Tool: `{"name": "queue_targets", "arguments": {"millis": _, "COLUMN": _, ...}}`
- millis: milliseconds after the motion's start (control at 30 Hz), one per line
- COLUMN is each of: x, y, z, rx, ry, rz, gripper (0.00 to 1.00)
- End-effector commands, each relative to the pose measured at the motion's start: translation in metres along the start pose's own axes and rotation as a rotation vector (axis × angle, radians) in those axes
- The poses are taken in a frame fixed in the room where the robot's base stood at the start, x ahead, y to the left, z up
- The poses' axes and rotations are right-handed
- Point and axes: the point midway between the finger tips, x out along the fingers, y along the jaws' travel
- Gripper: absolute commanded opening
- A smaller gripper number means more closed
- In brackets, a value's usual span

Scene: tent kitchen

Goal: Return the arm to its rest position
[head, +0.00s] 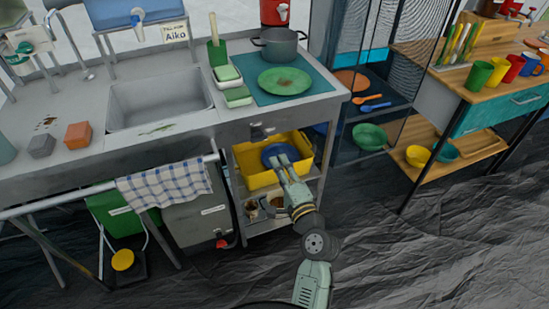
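My arm reaches forward from the bottom of the head view toward the shelf under the counter. My gripper (279,159) is at the yellow tub (258,180), over the near part of a blue dish (272,151) lying in it. Its two fingers look spread apart, with nothing visible between them. I cannot tell whether the fingertips touch the dish. The gripper and wrist hide part of the tub's front and right side.
The steel counter (205,122) overhangs the tub. Its shelf unit also holds mugs (277,203) below. A checked towel (165,183) hangs on a rail to the left. An open mesh cabinet (372,106) and wooden shelves (450,150) stand right. The dark floor (400,255) at lower right is clear.

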Motion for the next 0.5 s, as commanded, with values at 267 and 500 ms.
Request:
{"name": "queue_targets", "arguments": {"millis": 267, "x": -0.0074, "y": -0.0004, "z": 0.0003, "rx": -0.001, "ry": -0.001, "rz": 0.0, "gripper": 0.29}}
{"name": "queue_targets", "arguments": {"millis": 500, "x": -0.0071, "y": -0.0002, "z": 0.0003, "rx": -0.001, "ry": -0.001, "rz": 0.0, "gripper": 0.29}}
